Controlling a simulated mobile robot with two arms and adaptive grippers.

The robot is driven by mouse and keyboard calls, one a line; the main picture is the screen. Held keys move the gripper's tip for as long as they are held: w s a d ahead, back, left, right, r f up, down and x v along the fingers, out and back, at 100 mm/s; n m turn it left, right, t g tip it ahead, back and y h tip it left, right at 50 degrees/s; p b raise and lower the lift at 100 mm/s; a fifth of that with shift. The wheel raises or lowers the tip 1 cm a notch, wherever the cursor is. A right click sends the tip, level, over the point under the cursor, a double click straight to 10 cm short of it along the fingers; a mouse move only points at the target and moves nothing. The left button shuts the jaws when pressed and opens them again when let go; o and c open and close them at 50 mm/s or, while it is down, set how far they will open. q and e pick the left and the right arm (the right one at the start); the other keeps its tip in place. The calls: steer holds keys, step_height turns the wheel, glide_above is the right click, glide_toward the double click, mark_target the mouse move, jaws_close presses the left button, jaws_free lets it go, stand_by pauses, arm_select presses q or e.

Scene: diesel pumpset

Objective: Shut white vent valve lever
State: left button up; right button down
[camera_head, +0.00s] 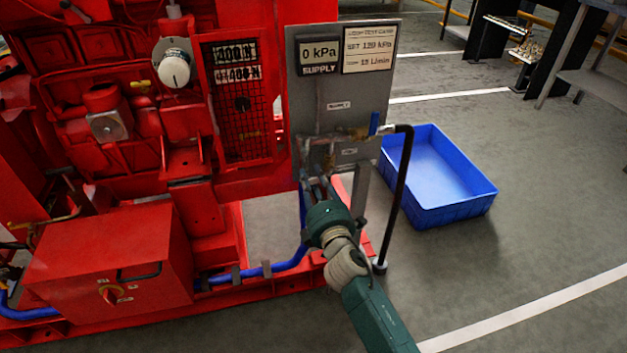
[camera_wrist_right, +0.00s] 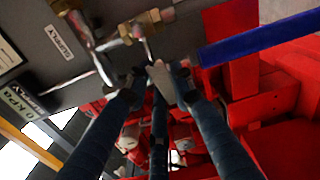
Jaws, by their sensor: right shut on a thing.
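The grey valve panel (camera_head: 304,105) stands at the right side of the red pumpset, with brass fittings (camera_head: 330,145) low on it. My right gripper (camera_head: 318,186) is at the panel's lower edge, below these fittings. In the right wrist view my right gripper (camera_wrist_right: 158,95) has its fingers closed in around a whitish lever (camera_wrist_right: 163,80), beside a brass valve (camera_wrist_right: 140,28). The fingers partly hide the lever, and its exact angle is unclear. In the head view the gripper and fittings hide the lever. My left gripper is not in view.
A blue lever (camera_head: 374,122) stands upright at the panel's right. A black hose (camera_head: 400,185) hangs beside it. A blue crate (camera_head: 440,180) sits on the floor to the right. A red box (camera_head: 110,260) is at lower left. Floor right of the crate is clear.

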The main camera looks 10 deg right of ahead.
steer(key=shift+r+m, duration=0.25)
steer(key=shift+m, duration=0.15)
stand_by(0.3)
steer(key=c, duration=1.4)
jaws_free()
steer(key=shift+c, duration=0.2)
steer(key=s, duration=1.2)
steer(key=shift+d, duration=0.2)
